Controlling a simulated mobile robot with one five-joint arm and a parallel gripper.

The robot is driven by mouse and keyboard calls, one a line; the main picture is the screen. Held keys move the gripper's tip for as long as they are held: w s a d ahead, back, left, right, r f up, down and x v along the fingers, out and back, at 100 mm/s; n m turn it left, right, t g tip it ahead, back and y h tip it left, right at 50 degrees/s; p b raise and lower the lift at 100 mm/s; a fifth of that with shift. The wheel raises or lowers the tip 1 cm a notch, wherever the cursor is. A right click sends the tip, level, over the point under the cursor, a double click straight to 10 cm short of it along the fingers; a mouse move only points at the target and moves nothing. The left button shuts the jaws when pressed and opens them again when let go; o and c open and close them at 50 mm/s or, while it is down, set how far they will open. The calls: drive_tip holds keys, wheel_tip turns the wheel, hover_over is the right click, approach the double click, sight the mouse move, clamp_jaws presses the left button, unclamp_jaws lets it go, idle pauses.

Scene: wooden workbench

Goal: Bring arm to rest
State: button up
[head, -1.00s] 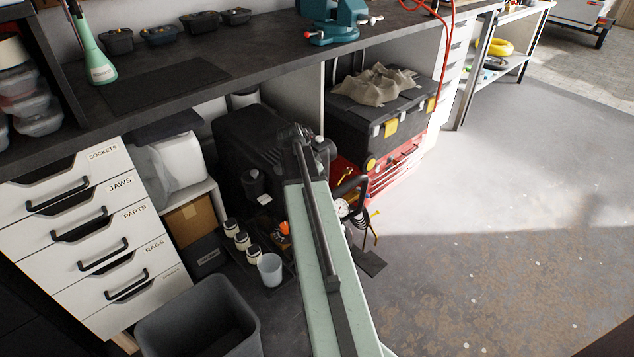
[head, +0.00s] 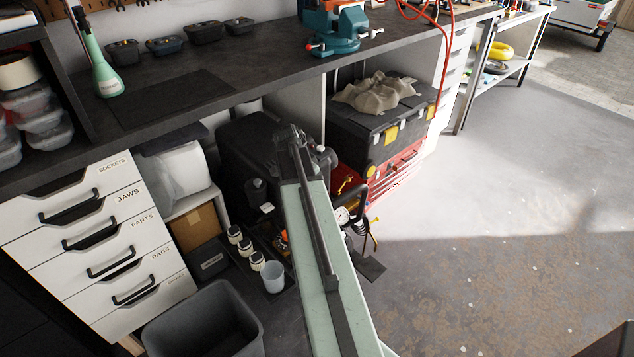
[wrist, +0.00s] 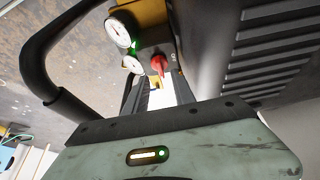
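My arm (head: 318,250) reaches from the bottom of the head view up toward the opening under the bench. My gripper is hard to make out at its far end in the head view. In the wrist view, the pale green housing with a small lit indicator (wrist: 152,155) fills the bottom and appears to be mine.
In the wrist view, gauges (wrist: 118,33), a red knob (wrist: 158,64) and a black curved handle (wrist: 50,50) are close. Drawers (head: 105,245), a grey bin (head: 205,320) and a red toolbox (head: 395,172) stand around the arm. Floor at right (head: 500,200) is clear.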

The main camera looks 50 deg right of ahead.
drive_tip(key=p+v, duration=0.1)
drive_tip(key=v, duration=0.2)
idle(0.4)
